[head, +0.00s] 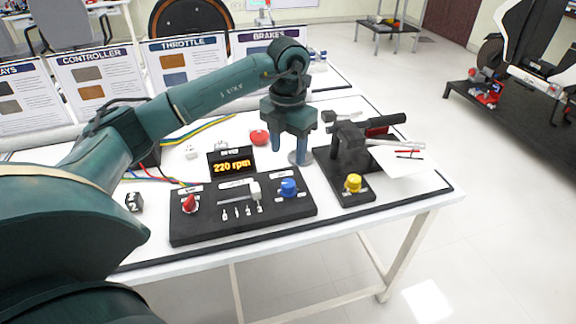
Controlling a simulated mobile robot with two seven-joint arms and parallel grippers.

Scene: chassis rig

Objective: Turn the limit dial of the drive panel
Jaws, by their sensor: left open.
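The black drive panel (242,229) lies on the white table. It carries a red knob (189,203) at its left, a slider with a pale handle (255,191) in the middle and a blue knob (288,187) at its right. The labels are too small to read, so I cannot tell by lettering which knob is the limit dial. My left gripper (289,150) points down, open, with its fingers apart and nothing seen between them. It shows above and behind the blue knob and does not touch it. My right gripper is not in view.
A display (232,163) reading 220 rpm stands behind the panel. A black block with a yellow knob (353,183) and a lever rig (351,135) stands at the right. A red button (259,137), a small dark cube (134,202) and coloured wires are nearby. Signboards line the back.

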